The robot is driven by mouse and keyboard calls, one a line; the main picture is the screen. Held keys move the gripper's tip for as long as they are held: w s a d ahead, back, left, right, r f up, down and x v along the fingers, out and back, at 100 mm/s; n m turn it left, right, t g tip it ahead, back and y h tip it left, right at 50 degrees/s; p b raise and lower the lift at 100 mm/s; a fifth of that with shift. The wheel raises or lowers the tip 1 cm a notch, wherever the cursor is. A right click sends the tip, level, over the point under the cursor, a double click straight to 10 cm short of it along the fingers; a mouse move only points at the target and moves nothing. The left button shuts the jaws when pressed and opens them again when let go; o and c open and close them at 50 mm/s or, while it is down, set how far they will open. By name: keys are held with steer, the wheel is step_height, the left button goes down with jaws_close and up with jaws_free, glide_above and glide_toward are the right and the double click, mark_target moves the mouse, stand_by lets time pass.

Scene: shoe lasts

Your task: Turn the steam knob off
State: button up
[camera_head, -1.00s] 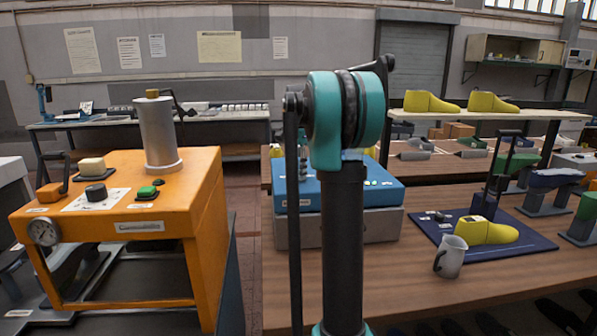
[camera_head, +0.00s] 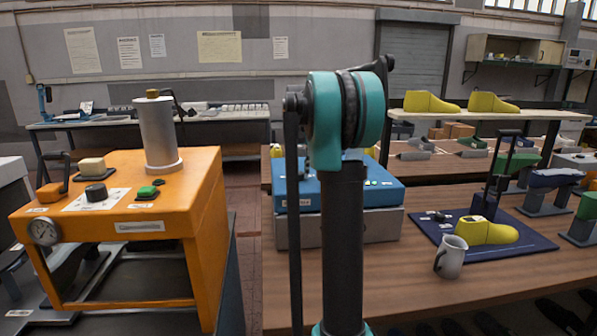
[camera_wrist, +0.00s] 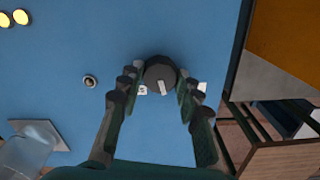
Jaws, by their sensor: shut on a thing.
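In the wrist view a dark round knob (camera_wrist: 159,74) with a white pointer mark sits on a blue panel (camera_wrist: 150,25). The pointer slants slightly and points toward the bottom of that picture. My gripper (camera_wrist: 158,82) has one finger on each side of the knob and is shut on it. Small white labels flank the knob, partly covered by the fingers. In the head view the blue-topped machine (camera_head: 385,194) stands on the wooden bench behind my arm. My arm hides the knob and the gripper there.
An orange machine (camera_head: 200,215) with a black dial (camera_head: 96,193), a green button and a gauge stands at left. At right a grey jug (camera_head: 451,258) and a yellow shoe last (camera_head: 487,231) stand near or on a dark blue mat (camera_head: 530,241). A small metal button (camera_wrist: 90,81) lies left of the knob.

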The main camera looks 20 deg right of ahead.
mark_target(298, 172)
steer(key=n, duration=0.6)
steer(key=shift+n, duration=0.3)
stand_by(0.4)
steer(key=o, duration=1.2)
steer(key=shift+c, duration=0.2)
steer(key=shift+r, duration=0.1)
step_height(298, 172, up, 12)
